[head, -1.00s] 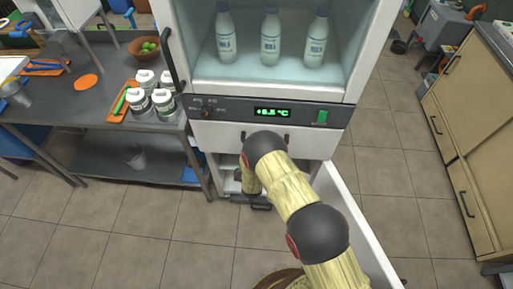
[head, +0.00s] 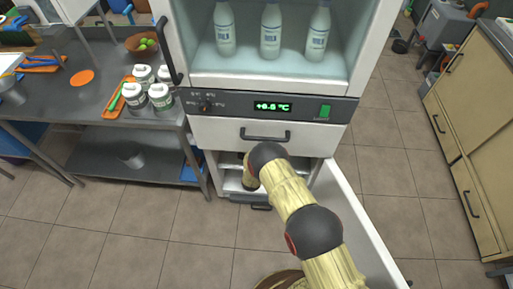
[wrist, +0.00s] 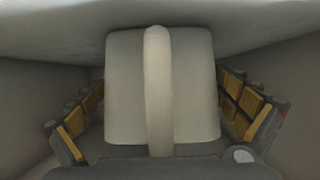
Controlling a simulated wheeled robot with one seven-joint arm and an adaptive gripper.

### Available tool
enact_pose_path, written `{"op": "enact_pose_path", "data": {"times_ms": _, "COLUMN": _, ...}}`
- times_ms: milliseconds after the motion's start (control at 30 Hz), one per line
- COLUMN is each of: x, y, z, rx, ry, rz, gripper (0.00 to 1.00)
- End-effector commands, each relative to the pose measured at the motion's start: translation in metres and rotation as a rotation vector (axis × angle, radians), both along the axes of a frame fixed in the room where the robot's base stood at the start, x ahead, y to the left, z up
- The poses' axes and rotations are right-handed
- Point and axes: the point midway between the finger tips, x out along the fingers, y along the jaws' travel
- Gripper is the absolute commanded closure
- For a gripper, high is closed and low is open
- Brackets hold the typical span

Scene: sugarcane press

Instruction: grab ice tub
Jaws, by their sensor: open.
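In the wrist view a pale, box-shaped tub (wrist: 122,92) with a rounded handle (wrist: 158,90) down its middle fills the centre; I take it for the ice tub. My gripper (wrist: 161,88) is open, with one padded finger on each side of the tub. I cannot tell whether the fingers touch it. In the head view my arm reaches into the open lower compartment (head: 232,183) of the fridge, and my gripper and the tub are hidden there.
The lower door (head: 352,220) stands open, right of my arm. A closed drawer (head: 220,133) is just above the compartment. Pale compartment surfaces lie close around the tub. A steel table (head: 60,110) stands left.

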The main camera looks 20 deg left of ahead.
Motion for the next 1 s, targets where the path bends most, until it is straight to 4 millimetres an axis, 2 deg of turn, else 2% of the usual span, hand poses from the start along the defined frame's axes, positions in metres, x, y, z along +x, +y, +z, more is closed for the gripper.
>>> {"op": "enact_pose_path", "data": {"times_ms": 100, "x": 0.0087, "y": 0.0025, "z": -0.0046, "rx": 0.001, "ry": -0.001, "rz": 0.001, "gripper": 0.00}}
{"op": "enact_pose_path", "data": {"times_ms": 367, "x": 0.0103, "y": 0.0032, "z": -0.0031, "rx": 0.000, "ry": 0.000, "rz": 0.001, "gripper": 0.00}}
{"op": "enact_pose_path", "data": {"times_ms": 1000, "x": 0.0101, "y": 0.0028, "z": -0.0035, "rx": 0.000, "ry": 0.000, "rz": 0.001, "gripper": 0.36}}
